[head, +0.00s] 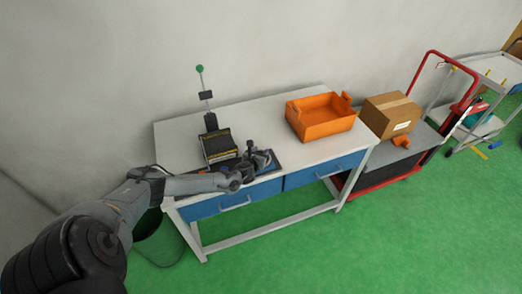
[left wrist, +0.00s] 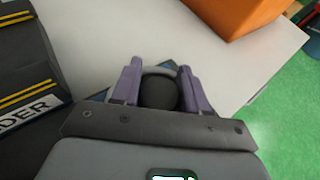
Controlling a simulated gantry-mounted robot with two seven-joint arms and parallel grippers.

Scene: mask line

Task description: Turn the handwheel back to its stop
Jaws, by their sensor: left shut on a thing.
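A dark machine with yellow stripes (head: 219,147) stands on the white workbench. Its striped side and part of a label ending in "DER" show at the left of the left wrist view (left wrist: 22,60). My left gripper (head: 262,157) is at the machine's right side, low over the bench. In the left wrist view its two purple fingers (left wrist: 159,80) are shut on a dark rounded part (left wrist: 159,93), which I take to be the handwheel's grip. A pale curved rim shows just behind it. The gripper hides most of the handwheel. My right gripper is not in view.
An orange bin (head: 322,118) stands on the bench to the right; its side shows in the left wrist view (left wrist: 235,12). A thin pole with a green ball (head: 199,69) rises behind the machine. A cardboard box (head: 390,116) sits on a red-framed cart beyond the bench.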

